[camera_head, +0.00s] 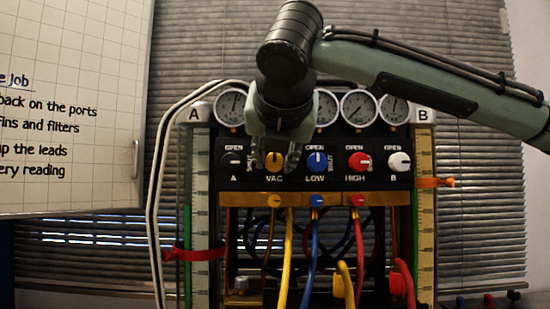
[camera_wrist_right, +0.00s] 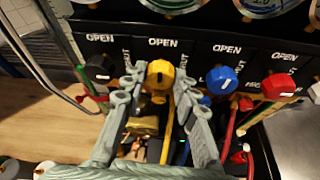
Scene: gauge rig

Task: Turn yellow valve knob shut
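The yellow valve knob (camera_head: 274,160) is on the black panel above the label VAC, second from the left in the row. It also shows in the right wrist view (camera_wrist_right: 160,73), under the word OPEN. Its pointer mark is small and seems to stand about upright. My right gripper (camera_head: 274,164) reaches down from above, with one fingertip on each side of the yellow knob. In the right wrist view the fingers (camera_wrist_right: 158,82) are apart, with the knob between their tips; I cannot tell whether they touch it. My left gripper is not in view.
A black knob (camera_head: 233,160) sits left of the yellow one. Blue (camera_head: 317,161), red (camera_head: 359,161) and white (camera_head: 399,161) knobs sit to the right. Round gauges (camera_head: 359,108) line the top. Coloured hoses (camera_head: 311,258) hang below. A whiteboard (camera_head: 70,100) stands left.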

